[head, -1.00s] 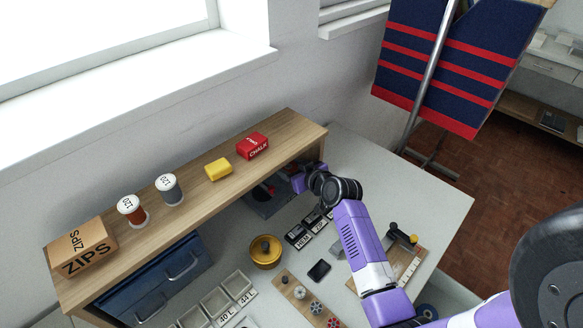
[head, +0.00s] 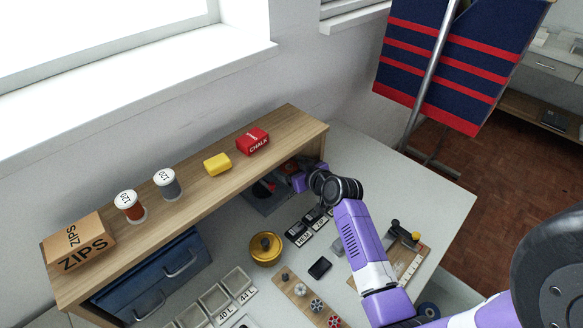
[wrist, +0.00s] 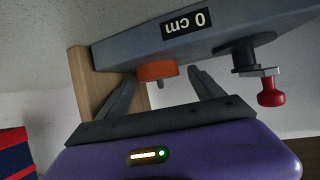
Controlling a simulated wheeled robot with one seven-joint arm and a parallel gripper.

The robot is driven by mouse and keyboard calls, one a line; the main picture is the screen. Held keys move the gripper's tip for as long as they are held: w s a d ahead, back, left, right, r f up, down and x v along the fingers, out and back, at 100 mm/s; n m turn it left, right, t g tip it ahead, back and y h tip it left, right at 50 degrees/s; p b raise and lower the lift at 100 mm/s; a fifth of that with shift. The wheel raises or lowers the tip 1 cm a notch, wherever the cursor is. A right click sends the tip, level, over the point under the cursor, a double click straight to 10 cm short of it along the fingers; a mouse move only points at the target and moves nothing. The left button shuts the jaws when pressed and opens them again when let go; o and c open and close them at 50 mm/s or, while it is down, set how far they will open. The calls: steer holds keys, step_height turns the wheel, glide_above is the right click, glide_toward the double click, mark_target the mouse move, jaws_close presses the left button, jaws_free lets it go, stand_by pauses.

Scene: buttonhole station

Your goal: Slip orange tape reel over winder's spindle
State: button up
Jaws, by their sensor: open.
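The orange tape reel (wrist: 150,71) sits against the grey face of the winder (wrist: 215,38), below its "0 cm" label in the wrist view. A short grey tip, which looks like the spindle (wrist: 161,84), sticks out past the reel on the side toward my gripper (wrist: 162,78). My gripper is open. Its fingers stand on either side of the reel, with gaps showing and the tips near the winder face. In the head view the winder (head: 262,204) is under the wooden shelf, and the reel cannot be made out there. My gripper's tips are hidden.
The winder's crank with a red knob (wrist: 270,97) is close to the right finger. The shelf (head: 200,190) overhangs my wrist and carries a chalk box (head: 253,141), a yellow block and spools. A yellow round tin (head: 265,248) and labelled trays stand on the table in front.

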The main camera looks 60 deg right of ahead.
steer(key=shift+b+v, duration=0.35)
steer(key=shift+v, duration=3.6)
